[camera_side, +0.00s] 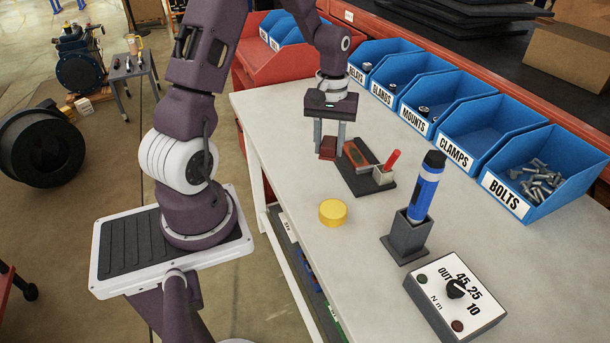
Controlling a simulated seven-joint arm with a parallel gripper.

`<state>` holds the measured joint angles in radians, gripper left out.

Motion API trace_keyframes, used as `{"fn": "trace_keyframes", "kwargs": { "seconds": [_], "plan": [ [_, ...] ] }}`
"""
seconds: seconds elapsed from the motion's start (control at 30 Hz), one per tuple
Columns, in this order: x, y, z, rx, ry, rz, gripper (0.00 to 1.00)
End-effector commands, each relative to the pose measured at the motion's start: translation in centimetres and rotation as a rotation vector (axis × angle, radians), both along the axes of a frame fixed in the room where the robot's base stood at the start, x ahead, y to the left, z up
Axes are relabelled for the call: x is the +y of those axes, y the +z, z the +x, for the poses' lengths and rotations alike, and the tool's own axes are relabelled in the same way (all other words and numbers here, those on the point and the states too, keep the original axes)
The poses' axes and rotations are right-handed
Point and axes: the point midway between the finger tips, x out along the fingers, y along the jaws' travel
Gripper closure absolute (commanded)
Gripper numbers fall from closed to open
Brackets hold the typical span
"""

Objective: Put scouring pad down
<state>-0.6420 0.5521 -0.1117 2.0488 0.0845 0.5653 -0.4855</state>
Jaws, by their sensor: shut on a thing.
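The scouring pad appears to be the dark red block (327,153) between the fingers of my gripper (329,145). My gripper points down and is shut on it. The pad is over the back left part of the white table (290,168), just left of a dark tray. I cannot tell whether its underside touches the table or tray. The dark tray (372,188) holds a reddish-brown flat area and a small grey holder with a red stick (393,159) standing in it.
A yellow round puck (333,212) lies in front. A blue and black tool (424,188) stands in a grey holder (406,240). A dial box (456,293) sits at the front right. Blue labelled bins (490,135) line the back right. Bare table lies left of the tray.

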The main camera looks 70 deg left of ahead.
Motion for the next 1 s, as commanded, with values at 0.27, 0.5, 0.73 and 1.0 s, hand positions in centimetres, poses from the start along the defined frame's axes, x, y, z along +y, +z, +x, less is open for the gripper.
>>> {"fn": "trace_keyframes", "kwargs": {
  "seconds": [0.27, 0.5, 0.73, 1.0],
  "plan": [
    [6.9, -0.9, -3.8, -0.004, 0.494, 0.023, 1.0],
    [7.2, -0.9, -4.0, -0.005, 0.522, 0.025, 1.0],
    [7.1, -4.3, -4.1, 0.001, 0.518, 0.02, 1.0],
    [7.1, -9.4, -4.1, -0.001, 0.517, 0.023, 1.0]
  ]
}}
